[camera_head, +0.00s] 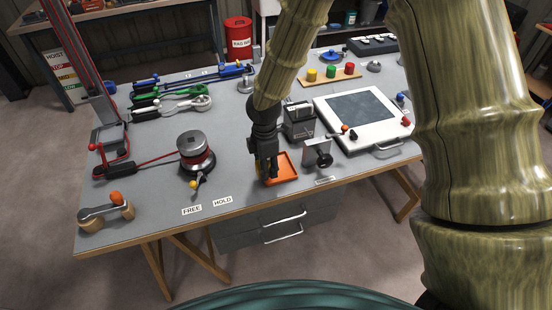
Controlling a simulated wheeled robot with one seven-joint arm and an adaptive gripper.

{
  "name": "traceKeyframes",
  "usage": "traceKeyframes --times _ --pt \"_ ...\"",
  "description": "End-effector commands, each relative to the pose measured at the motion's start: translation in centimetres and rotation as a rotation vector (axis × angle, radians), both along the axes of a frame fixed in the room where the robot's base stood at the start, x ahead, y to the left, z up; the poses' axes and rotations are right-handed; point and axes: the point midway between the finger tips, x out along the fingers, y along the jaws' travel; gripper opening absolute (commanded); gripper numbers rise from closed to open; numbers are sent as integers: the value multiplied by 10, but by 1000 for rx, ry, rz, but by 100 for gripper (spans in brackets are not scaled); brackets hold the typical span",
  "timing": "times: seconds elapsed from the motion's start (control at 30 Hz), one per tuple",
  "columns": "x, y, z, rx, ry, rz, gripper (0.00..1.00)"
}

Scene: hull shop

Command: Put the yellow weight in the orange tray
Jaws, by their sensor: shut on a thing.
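The orange tray (285,167) is a small square tray near the front edge of the grey workbench. My gripper (267,175) points down at the left side of the tray and hides part of it. It is shut on the yellow weight (258,169), of which only a thin yellow sliver shows at the left finger. I cannot tell whether the weight is above the tray floor, touching it, or over the tray's left rim.
A grey box (298,120) and a metal clamp-like fixture (318,153) stand close behind and right of the tray. A winch drum (195,150) stands to the left. A white framed panel (363,117) lies at the right. Bench around the FREE and HOLD labels (207,206) is clear.

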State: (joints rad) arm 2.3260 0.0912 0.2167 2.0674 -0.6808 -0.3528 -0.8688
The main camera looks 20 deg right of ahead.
Motion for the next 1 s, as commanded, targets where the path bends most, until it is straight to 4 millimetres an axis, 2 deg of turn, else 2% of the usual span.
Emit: traceKeyframes --times 0.2,0.57,0.8,1.0 --pt "24 -26 -1 1 -1 -2 0" --pt "42 -46 -4 1 -1 -1 0" --pt "40 -44 -31 -1 2 2 0" --pt "41 -44 -40 0 -1 2 0"
